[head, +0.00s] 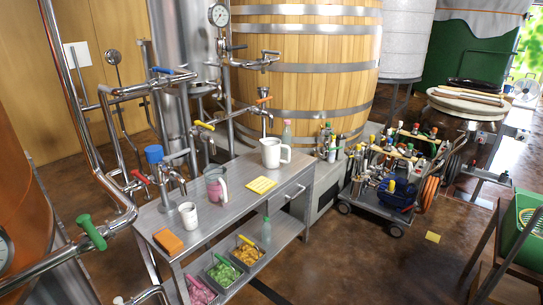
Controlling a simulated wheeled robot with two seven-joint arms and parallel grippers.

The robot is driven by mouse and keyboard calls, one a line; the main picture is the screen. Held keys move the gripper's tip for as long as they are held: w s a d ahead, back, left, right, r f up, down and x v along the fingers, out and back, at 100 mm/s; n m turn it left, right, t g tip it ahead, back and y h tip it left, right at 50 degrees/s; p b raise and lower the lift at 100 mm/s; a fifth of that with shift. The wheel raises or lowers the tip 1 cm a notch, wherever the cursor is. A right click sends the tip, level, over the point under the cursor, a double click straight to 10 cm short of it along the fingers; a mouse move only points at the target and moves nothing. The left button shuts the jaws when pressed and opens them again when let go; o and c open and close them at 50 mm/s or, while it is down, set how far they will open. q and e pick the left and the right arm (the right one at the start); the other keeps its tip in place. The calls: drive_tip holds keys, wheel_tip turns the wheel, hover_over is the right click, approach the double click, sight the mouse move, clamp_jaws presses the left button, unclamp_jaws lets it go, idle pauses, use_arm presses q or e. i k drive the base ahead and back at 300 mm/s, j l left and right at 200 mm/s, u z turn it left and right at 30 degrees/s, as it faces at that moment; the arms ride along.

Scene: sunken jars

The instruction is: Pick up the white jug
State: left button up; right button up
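A white jug (271,153) stands upright near the back right end of the metal table (230,206). Its handle faces right. A smaller white mug (188,216) stands near the table's front left. A clear vessel with pink contents and a white handle (214,186) stands between them, further left than the jug. Neither of my grippers shows in the head view.
A yellow pad (261,185) and an orange block (168,241) lie on the table. A pink-capped bottle (286,133) stands behind the jug. Pipes and taps (262,101) rise behind the table. A loaded cart (385,206) stands to the right.

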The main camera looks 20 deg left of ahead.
sight(270, 148)
drive_tip(key=l+u, duration=0.1)
drive_tip(key=u, duration=1.1)
drive_tip(key=k+l+u, duration=0.1)
drive_tip(key=k+u, duration=0.15)
drive_tip(key=u, duration=0.15)
drive_tip(key=k+u, duration=0.25)
drive_tip(key=u, duration=0.15)
drive_tip(key=k+j+u, duration=0.1)
drive_tip(key=k+u, duration=0.25)
drive_tip(key=k+j+u, duration=0.1)
drive_tip(key=u, duration=0.3)
drive_tip(key=k+j+u, duration=0.1)
drive_tip(key=k+j, duration=0.45)
drive_tip(key=i+l+z, duration=0.2)
drive_tip(key=i+l, duration=0.5)
drive_tip(key=l, duration=0.25)
drive_tip(key=i+l+z, duration=0.15)
drive_tip(key=i+l, duration=0.55)
drive_tip(key=l, duration=0.15)
